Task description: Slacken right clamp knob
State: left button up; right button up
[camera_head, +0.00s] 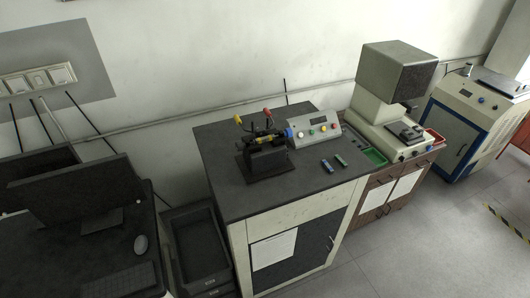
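A small dark clamping device (268,162) stands on the dark top of the middle cabinet (225,190). Two levers rise from it, one with a yellow-and-red tip (238,119) and one with a red tip (267,112). A yellow part lies across its upper middle, and a blue round part (290,133) shows at its right side. The device is too small here to tell which part is the right clamp knob or how tight it is. Neither of my grippers is in view.
A grey control box (313,130) with coloured buttons stands right of the device. Two small bars (334,164) lie in front of it. A larger machine (390,95) stands further right, a monitor desk (75,245) left. The cabinet's front top is mostly clear.

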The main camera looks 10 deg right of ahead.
aim_at(288, 132)
jog(key=i+l+u, duration=0.35)
jog(key=l, duration=0.6)
jog(key=l+u, duration=0.3)
jog(key=l, duration=0.6)
jog(key=l+u, duration=0.35)
jog(key=l, duration=0.7)
